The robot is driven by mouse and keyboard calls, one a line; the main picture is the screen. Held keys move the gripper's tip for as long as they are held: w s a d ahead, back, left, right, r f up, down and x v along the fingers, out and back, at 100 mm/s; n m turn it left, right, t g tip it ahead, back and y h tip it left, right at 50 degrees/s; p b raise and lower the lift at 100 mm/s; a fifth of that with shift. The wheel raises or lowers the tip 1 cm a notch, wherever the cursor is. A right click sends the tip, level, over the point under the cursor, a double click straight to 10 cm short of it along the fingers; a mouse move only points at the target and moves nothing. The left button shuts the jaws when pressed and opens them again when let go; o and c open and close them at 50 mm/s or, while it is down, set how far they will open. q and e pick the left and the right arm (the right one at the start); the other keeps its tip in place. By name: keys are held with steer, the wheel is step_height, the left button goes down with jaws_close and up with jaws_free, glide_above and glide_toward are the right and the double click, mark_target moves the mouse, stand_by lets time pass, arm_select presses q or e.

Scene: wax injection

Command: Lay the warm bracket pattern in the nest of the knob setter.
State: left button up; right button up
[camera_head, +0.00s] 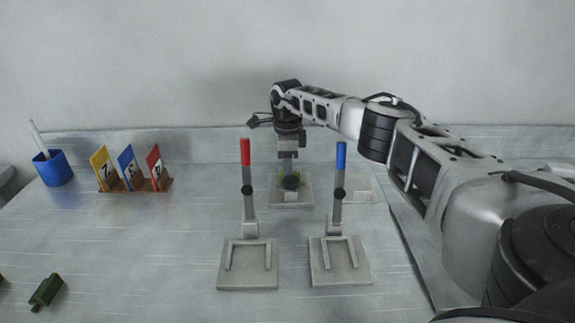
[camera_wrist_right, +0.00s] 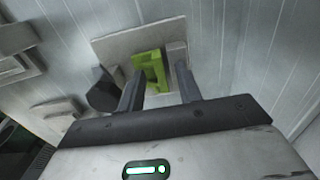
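A yellow-green bracket (camera_wrist_right: 150,68) lies on a pale square plate (camera_wrist_right: 118,45) in the right wrist view. In the head view only bits of yellow-green show at the back fixture (camera_head: 290,203), behind its black knob (camera_head: 291,182). My right gripper (camera_wrist_right: 160,78) is open above this plate; its fingertips are near the bracket, with a gap visible on the right side. Two nearer stands have U-shaped raised nests: one with a red-topped post (camera_head: 246,152), one with a blue-topped post (camera_head: 341,156). Both nests look empty. The frames do not tell which stand is the knob setter. My left gripper is out of view.
A dark green block (camera_head: 46,290) lies at the front left. Yellow, blue and red numbered cards (camera_head: 128,168) stand in a brown holder. A blue cup (camera_head: 53,168) with a white stick stands at the back left. The table's left middle is clear.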

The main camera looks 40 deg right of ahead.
steer(key=shift+s+f, duration=0.1)
steer(key=shift+f, duration=0.05)
step_height(320, 180, up, 16)
steer(key=shift+b, duration=0.35)
stand_by(0.5)
